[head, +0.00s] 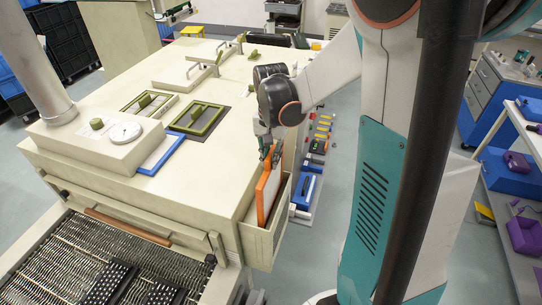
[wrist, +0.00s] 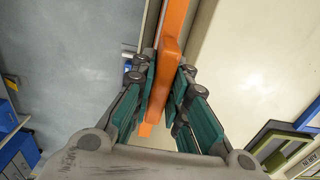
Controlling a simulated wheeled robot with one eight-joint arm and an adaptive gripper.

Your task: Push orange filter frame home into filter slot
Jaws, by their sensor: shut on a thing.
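The orange filter frame (head: 262,205) stands upright at the right side of the big cream machine, with its lower part inside the cream side pocket that looks like the filter slot (head: 280,222). Its upper part sticks out above the pocket's rim, and its bottom edge is hidden. My gripper (head: 268,152) is at the frame's upper far end. In the wrist view the orange frame (wrist: 174,42) runs between the green-padded fingers of my gripper (wrist: 164,85), which are shut on it. I cannot tell how deep the frame sits.
The machine's cream top (head: 215,165) lies just left of the frame.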

